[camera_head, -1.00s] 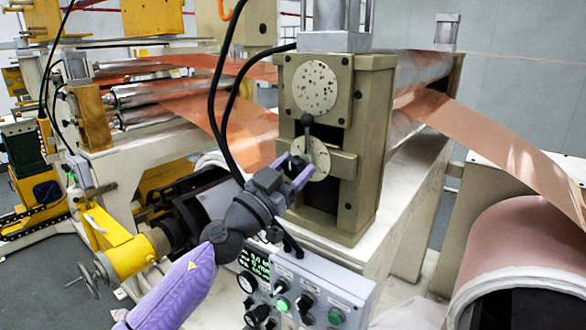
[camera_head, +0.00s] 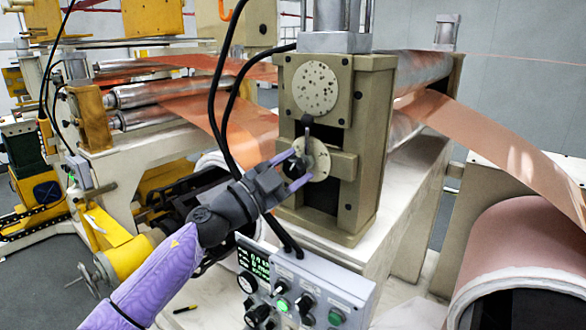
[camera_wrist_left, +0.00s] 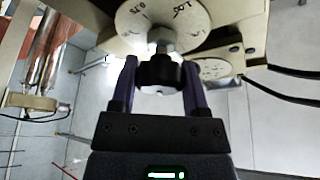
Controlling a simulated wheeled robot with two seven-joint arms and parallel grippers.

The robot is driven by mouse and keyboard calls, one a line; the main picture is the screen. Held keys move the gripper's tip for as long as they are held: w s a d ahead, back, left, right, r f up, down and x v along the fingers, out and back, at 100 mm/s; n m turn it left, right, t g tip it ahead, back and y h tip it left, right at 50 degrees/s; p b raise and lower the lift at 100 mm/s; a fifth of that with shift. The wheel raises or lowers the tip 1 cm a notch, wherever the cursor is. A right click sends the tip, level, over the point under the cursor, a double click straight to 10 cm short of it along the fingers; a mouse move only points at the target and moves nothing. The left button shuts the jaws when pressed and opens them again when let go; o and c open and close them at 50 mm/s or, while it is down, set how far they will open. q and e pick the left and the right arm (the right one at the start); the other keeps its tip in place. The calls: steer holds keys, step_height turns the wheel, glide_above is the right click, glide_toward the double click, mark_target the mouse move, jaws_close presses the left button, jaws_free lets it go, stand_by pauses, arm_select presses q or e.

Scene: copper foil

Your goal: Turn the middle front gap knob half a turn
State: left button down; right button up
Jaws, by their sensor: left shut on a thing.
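The gap knob is a dark round knob (camera_head: 299,168) in front of a pale dial plate (camera_head: 317,160) on the beige roll stand (camera_head: 365,150). In the left wrist view the black knob (camera_wrist_left: 159,72) sits below a silver shaft and a pale marked dial (camera_wrist_left: 160,20). My left gripper (camera_head: 301,166) has purple fingers, one on each side of the knob, and is shut on it. The fingers partly hide the knob in the head view. My right gripper is not in view.
A grey control box (camera_head: 320,290) with several buttons and a green display stands just below my left wrist. Black cables (camera_head: 222,135) hang close to my left arm. Copper foil (camera_head: 500,145) runs down to a large roll (camera_head: 520,245) at the right.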

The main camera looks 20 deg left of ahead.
arm_select(q)
steer(key=m+g, duration=0.1)
steer(key=m, duration=0.1)
steer(key=m+g, duration=0.1)
steer(key=m, duration=0.2)
steer(key=shift+m+h, duration=0.3)
steer(key=m+g, duration=0.2)
steer(key=m, duration=0.2)
steer(key=shift+r+m, duration=0.1)
steer(key=shift+m, duration=0.2)
steer(key=m+g+y, duration=0.1)
steer(key=m+y, duration=0.1)
steer(key=m, duration=0.2)
steer(key=m+y, duration=0.1)
steer(key=m, duration=0.1)
steer(key=shift+m+g, duration=0.3)
steer(key=shift+m, duration=0.1)
steer(key=shift+m+y+b, duration=0.45)
steer(key=shift+m+y, duration=0.15)
steer(key=shift+m, duration=0.1)
steer(key=shift+f+m+y+b, duration=0.2)
steer(key=shift+m+y+b, duration=0.5)
steer(key=shift+m+b, duration=0.25)
steer(key=m+y+b, duration=0.1)
steer(key=m+b, duration=0.1)
steer(key=b, duration=0.1)
steer(key=shift+d, duration=0.1)
steer(key=shift+m+t+y+b, duration=0.4)
steer(key=shift+m+y+b, duration=0.7)
steer(key=shift+m+b, duration=0.4)
